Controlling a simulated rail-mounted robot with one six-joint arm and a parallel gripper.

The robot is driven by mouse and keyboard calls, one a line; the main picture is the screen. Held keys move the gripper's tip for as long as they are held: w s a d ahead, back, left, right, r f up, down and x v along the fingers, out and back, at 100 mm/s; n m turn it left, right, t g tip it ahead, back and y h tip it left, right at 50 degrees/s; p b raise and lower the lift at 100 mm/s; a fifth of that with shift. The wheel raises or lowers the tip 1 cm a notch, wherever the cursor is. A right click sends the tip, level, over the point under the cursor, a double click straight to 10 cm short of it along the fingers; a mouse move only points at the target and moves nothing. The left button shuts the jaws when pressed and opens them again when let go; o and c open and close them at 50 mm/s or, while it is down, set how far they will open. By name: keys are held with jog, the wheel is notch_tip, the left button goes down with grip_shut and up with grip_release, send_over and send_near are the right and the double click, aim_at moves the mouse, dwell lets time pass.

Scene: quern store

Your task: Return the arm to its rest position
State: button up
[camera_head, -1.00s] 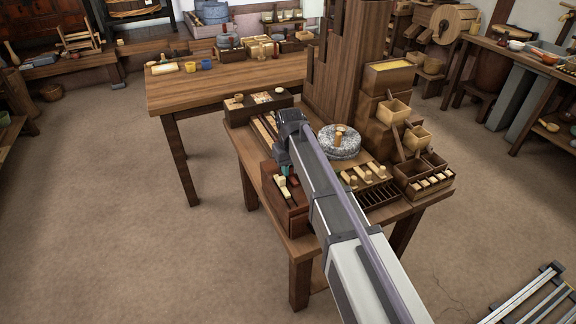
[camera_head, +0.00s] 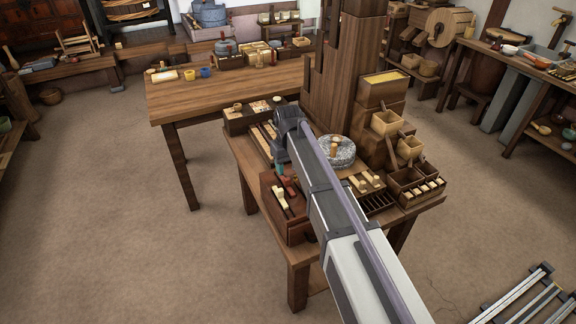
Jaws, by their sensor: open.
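My arm reaches from the bottom right over the small wooden bench (camera_head: 318,243). Its wrist bends down at the bench's left side. My gripper (camera_head: 280,170) is open, small in view and partly hidden by the wrist. It hangs close above the open reddish-brown box (camera_head: 296,229) holding pale and red pieces. I cannot tell whether it touches anything. Nothing held shows between the jaws.
A round stone quern (camera_head: 343,157) and a tall wooden stand (camera_head: 330,65) are just right of my arm. Stepped hoppers (camera_head: 386,123) stand further right. A long table (camera_head: 215,90) is behind. Open floor lies left.

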notch_tip(320, 180, up, 4)
jog(key=shift+r+p, duration=0.1)
jog(key=shift+p, duration=1.05)
jog(key=s+d+r+m+p, duration=0.1)
jog(key=s+d+m, duration=0.1)
jog(key=s+d, duration=0.5)
jog(key=s+d+r+m+p, duration=0.1)
jog(key=s+d, duration=0.6)
jog(key=s, duration=0.9)
jog(key=shift+s+r+m+p, duration=0.4)
jog(key=shift+m, duration=0.4)
